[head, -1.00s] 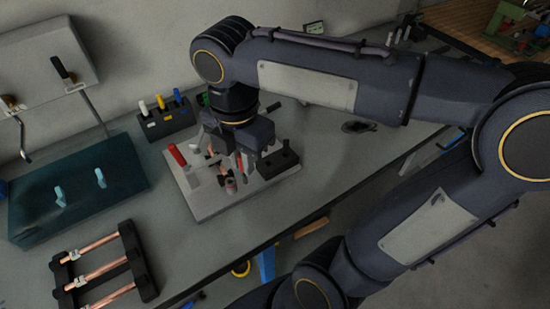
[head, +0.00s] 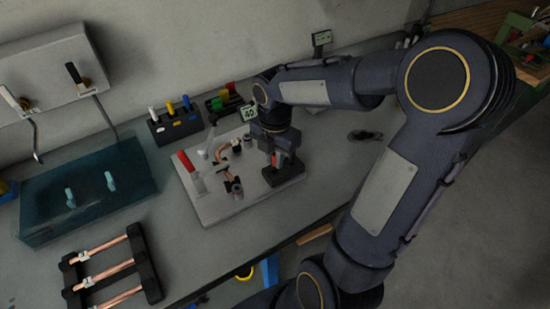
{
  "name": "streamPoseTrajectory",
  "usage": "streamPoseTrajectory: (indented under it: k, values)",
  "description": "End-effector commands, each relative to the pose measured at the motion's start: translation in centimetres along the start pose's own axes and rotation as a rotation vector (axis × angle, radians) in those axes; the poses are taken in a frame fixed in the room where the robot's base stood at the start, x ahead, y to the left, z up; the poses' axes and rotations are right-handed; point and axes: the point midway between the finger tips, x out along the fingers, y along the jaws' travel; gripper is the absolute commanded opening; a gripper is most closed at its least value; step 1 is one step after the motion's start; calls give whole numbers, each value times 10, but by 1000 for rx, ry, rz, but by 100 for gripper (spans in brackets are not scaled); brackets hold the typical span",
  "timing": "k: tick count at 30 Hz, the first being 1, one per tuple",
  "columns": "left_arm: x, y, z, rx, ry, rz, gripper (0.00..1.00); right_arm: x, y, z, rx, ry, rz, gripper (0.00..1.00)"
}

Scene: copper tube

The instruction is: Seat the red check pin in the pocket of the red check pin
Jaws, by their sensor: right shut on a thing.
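My right gripper (head: 277,160) points down at the right side of the grey fixture board (head: 215,212), just over the black block (head: 287,176). It is shut on a thin part that looks like the red check pin (head: 274,160), mostly hidden by the fingers. The block's pocket is covered by the gripper, so I cannot tell whether the pin is in it or above it. A bent copper tube (head: 225,154) lies on the board, left of the gripper. My left gripper is not in view.
A red-handled clamp (head: 185,161) stands at the board's left. Behind are a black holder (head: 174,128) with white, yellow and blue handles, and another holder (head: 224,103) with coloured pieces. A copper tube rack (head: 112,268) is at front left, near a teal tray (head: 88,190).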

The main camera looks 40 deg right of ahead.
Motion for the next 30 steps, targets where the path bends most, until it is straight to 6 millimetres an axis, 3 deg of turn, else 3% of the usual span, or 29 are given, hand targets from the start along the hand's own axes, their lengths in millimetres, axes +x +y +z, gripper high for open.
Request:
streamPoseTrajectory:
  k: [3,14,15,20,30]
  values:
    - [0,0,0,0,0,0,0,10,0,0,0,1,0,0]
    - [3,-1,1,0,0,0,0,14,0,0,1,0,1,0]
    - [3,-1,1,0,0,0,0,14,0,0,1,0,1,15]
    - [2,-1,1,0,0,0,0,13,0,0,1,0,1,35]
    - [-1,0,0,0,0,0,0,8,0,0,1,0,2,35]
